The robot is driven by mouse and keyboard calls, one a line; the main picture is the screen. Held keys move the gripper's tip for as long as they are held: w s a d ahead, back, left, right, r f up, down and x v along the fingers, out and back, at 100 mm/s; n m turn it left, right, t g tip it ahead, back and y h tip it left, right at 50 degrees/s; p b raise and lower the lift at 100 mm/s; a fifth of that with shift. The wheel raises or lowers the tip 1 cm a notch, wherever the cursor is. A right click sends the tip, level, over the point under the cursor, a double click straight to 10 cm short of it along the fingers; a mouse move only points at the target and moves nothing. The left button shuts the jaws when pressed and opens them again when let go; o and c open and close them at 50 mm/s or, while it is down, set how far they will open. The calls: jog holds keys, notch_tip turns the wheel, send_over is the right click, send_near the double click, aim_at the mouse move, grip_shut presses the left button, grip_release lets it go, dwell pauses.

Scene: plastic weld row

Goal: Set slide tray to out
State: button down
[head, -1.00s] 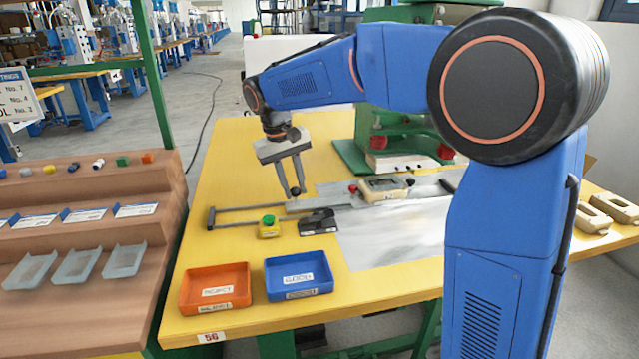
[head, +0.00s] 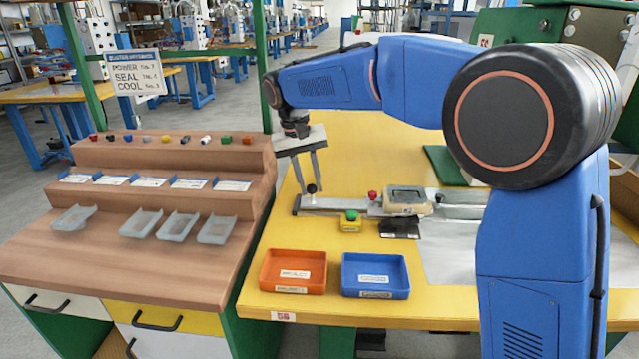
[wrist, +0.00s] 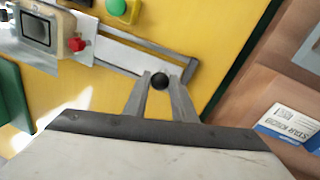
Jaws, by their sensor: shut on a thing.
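My gripper (head: 312,187) is shut on the black knob (wrist: 159,81) of the slide tray. The knob (head: 311,189) stands near the left end of a grey metal rail frame (head: 297,206) on the yellow bench. The metal slide tray (head: 340,203) runs right from the knob along the rail. It carries a beige block with a window (head: 405,198) and a red knob (head: 373,195). In the wrist view the fingers hold the knob near the rail's end bar, and the block (wrist: 46,28) shows at upper left.
A green button on a yellow box (head: 351,222) and a black block (head: 400,229) sit in front of the rail. Orange (head: 293,286) and blue (head: 375,290) bins are at the front edge. A brown stepped rack (head: 130,250) stands left.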

jog(key=shift+a+r, duration=0.1)
jog(key=shift+a, duration=0.1)
jog(key=c, duration=1.5)
grip_release()
jog(key=shift+a, duration=0.15)
jog(key=a+r, duration=0.1)
jog(key=r, duration=0.4)
jog(key=a+r, duration=0.1)
jog(key=r, duration=0.5)
jog(key=a+r, duration=0.1)
jog(key=r, duration=0.5)
jog(key=shift+s, duration=0.35)
